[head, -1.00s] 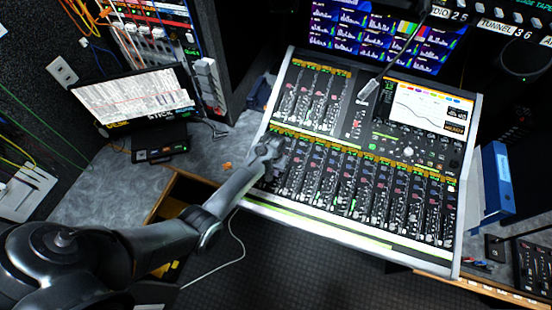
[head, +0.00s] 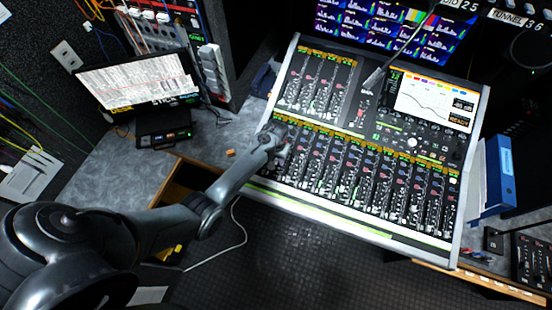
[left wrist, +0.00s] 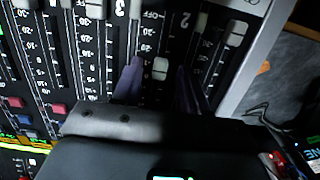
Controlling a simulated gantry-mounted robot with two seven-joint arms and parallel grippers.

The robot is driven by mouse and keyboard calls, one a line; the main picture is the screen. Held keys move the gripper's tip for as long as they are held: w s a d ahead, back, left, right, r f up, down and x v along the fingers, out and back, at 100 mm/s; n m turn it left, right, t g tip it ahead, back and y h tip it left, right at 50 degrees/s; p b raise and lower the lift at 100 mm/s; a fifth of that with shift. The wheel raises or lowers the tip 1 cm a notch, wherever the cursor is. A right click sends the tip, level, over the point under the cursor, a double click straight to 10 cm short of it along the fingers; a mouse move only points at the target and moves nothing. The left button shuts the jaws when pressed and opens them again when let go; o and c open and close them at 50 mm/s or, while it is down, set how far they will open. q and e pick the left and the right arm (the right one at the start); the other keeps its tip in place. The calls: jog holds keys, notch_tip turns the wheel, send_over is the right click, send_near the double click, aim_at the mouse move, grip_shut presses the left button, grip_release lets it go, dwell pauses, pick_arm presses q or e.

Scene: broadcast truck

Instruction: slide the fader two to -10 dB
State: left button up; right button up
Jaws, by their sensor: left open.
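The mixing console (head: 330,228) fills the middle of the head view, with a lower bank of several fader strips. My left gripper (head: 282,148) is over the left end of that bank; its fingers are too small to read there. In the left wrist view the left gripper (left wrist: 158,80) is open, one dark finger on each side of a pale fader cap (left wrist: 160,68). Contact with the cap cannot be told. A "2" label is just right of this cap's track, and a "3" is further left. The fingers and palm hide the lower part of the scale. My right gripper is not in view.
Other fader caps (left wrist: 238,33) stand close by on neighbouring tracks. A gooseneck microphone (head: 374,79) hangs over the console's upper part.

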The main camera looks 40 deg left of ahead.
aim_at(276, 161)
pick_arm(q)
notch_tip(276, 161, up, 10)
jog(key=shift+p, duration=0.4)
jog(key=shift+r, duration=0.1)
